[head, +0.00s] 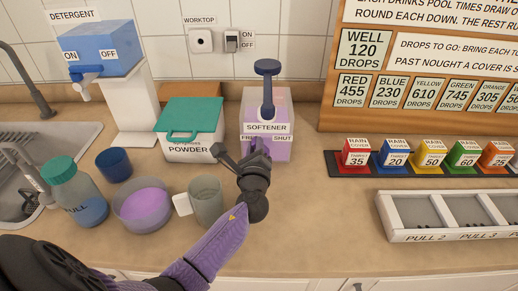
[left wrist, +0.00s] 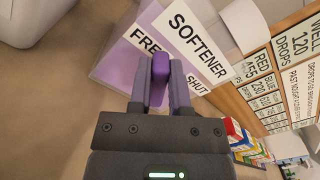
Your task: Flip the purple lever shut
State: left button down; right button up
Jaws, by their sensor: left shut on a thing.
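The softener dispenser (head: 281,110) is a clear box with purple contents and a dark blue pump knob on top. Its SOFTENER label (head: 268,127) sits above a strip with FREE at the left and SHUT at the right. The purple lever (left wrist: 160,68) shows in the left wrist view between the two fingers, at the front of the dispenser below the strip. My left gripper (head: 257,147) is shut on the lever; it also shows in the left wrist view (left wrist: 159,85). In the head view the gripper hides the lever. My right gripper is not in view.
A powder box (head: 188,122) with a teal lid stands left of the dispenser. Colored rain covers (head: 356,156) and a white tray (head: 392,218) are right.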

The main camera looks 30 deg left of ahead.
pick_arm(q)
jog(key=shift+f+n, duration=0.1)
jog(key=shift+n, duration=0.2)
jog(key=c, duration=0.6)
grip_release()
jog(key=shift+o, duration=0.2)
jog(key=p+v, duration=0.1)
jog(key=v, duration=0.9)
jog(key=shift+a, duration=0.1)
